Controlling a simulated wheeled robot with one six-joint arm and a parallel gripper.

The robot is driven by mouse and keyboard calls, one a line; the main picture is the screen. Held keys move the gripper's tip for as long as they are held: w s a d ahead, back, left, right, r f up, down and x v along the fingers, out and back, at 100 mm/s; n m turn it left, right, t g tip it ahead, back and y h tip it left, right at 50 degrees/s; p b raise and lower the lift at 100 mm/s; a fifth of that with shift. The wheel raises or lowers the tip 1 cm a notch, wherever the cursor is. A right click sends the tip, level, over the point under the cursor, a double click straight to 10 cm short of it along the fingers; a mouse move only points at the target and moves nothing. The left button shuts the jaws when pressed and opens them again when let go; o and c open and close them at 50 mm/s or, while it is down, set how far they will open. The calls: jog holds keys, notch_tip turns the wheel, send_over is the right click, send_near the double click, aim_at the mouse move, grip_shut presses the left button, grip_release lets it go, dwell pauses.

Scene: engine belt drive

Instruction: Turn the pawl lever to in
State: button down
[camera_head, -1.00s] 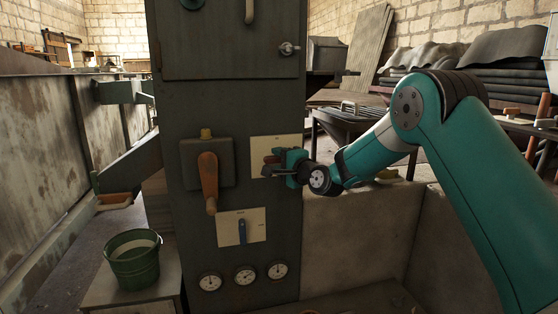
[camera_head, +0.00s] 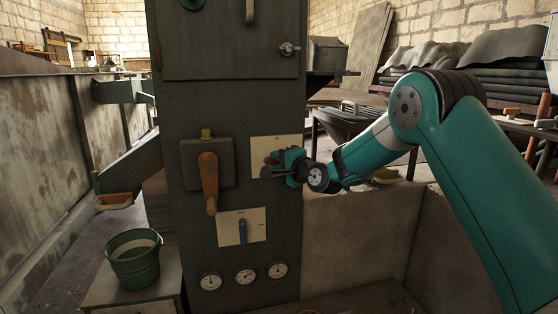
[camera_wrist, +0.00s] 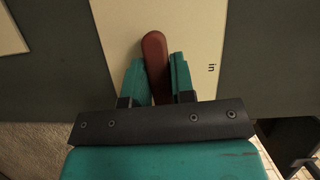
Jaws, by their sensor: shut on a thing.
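The pawl lever (camera_wrist: 153,52) is a dark red, round-ended handle on a cream plate (camera_wrist: 118,25). The word "in" is printed on this plate to the right of the lever in the wrist view. My gripper (camera_wrist: 155,66) is shut on the lever, with one teal finger along each side. The lever's lower part is hidden between the fingers. In the head view my gripper (camera_head: 272,168) is at the cream plate (camera_head: 288,143) on the grey cabinet's right side, and only a bit of the red lever shows there.
On the cabinet (camera_head: 225,100), an orange-brown handle (camera_head: 209,183) is left of the plate. A green bucket (camera_head: 134,258) stands at lower left. A low concrete wall (camera_head: 350,235) is below my arm.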

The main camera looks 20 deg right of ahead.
jog(key=n+g+p, duration=0.1)
jog(key=n, duration=0.2)
jog(key=shift+h+p, duration=0.35)
jog(key=shift+h, duration=0.05)
jog(key=n+g+h+p, duration=0.1)
jog(key=n, duration=0.3)
jog(key=shift+f+h, duration=0.1)
jog(key=shift+h, duration=0.3)
jog(key=n+h+p, duration=0.1)
jog(key=n+h, duration=0.1)
jog(key=n, duration=0.1)
jog(key=shift+d+f+g, duration=0.1)
jog(key=shift+g, duration=0.3)
jog(key=shift+d+n+h, duration=0.1)
jog(key=shift+n+h, duration=0.8)
jog(key=shift+n, duration=0.4)
jog(key=c, duration=1)
grip_release()
jog(key=shift+s, duration=0.1)
